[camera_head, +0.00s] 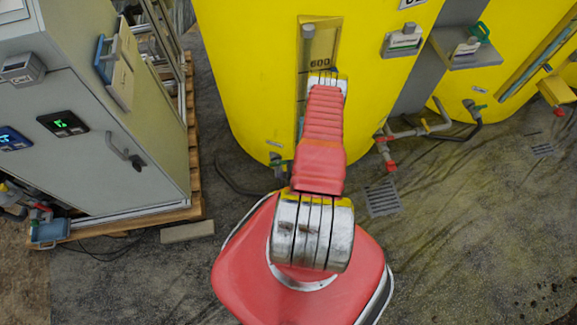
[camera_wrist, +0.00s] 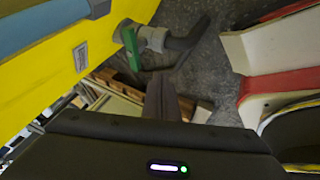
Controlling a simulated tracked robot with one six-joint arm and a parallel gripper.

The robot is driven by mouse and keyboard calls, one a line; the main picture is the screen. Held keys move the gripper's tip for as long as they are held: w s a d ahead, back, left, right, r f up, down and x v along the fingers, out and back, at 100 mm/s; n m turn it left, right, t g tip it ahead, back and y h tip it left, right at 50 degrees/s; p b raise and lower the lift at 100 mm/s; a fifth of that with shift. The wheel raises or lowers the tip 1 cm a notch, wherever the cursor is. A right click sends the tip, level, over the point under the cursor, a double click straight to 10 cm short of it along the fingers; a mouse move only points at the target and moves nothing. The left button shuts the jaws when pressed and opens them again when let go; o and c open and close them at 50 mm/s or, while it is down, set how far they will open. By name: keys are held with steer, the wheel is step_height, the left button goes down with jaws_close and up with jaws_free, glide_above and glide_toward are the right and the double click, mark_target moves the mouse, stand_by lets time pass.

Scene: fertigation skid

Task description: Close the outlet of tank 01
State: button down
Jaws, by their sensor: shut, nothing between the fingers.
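A large yellow tank (camera_head: 250,75) stands in front of me; its number cannot be read here. Its low outlet valve (camera_head: 276,160) shows small beside my red arm in the head view. In the wrist view the valve's green handle (camera_wrist: 131,48) points down the picture, across the line of the grey fitting (camera_wrist: 153,38) and dark hose (camera_wrist: 190,40). My gripper (camera_wrist: 161,82) is shut and empty, its dark fingers below the fitting in the picture; I cannot tell the distance in depth. In the head view my arm hides the gripper.
A second yellow tank (camera_head: 520,60) stands at the right, with a low valve (camera_head: 475,106). Pipework with red ends (camera_head: 390,165) lies right of my arm. A grey cabinet (camera_head: 90,120) on a wooden pallet (camera_head: 195,150) stands left. The floor at lower right is clear.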

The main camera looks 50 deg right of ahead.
steer(key=v, duration=0.6)
steer(key=shift+s+r, duration=0.3)
steer(key=shift+a, duration=0.15)
